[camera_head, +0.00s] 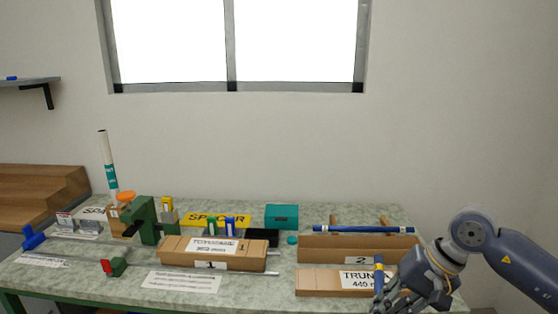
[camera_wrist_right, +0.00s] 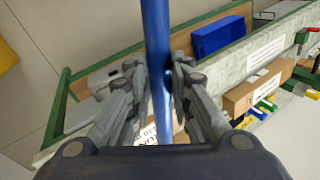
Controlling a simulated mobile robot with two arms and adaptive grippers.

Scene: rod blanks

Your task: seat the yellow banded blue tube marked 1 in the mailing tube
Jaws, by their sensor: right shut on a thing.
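My right gripper (camera_head: 384,292) is shut on a blue tube with yellow bands (camera_head: 379,272), held roughly upright in front of the right-hand boxes. The blue tube (camera_wrist_right: 156,35) also runs between the fingers of my right gripper (camera_wrist_right: 168,72) in the right wrist view. No mark 1 is readable on it. A tall white tube with a green label (camera_head: 107,160), perhaps the mailing tube, stands slightly tilted at the back left of the table. Its lower end is partly hidden by an orange part. My left gripper is not in view.
A long cardboard box labelled 1 (camera_head: 190,258) lies mid-table. A green fixture (camera_head: 145,220) stands left; a teal box (camera_head: 282,216) is at the back.

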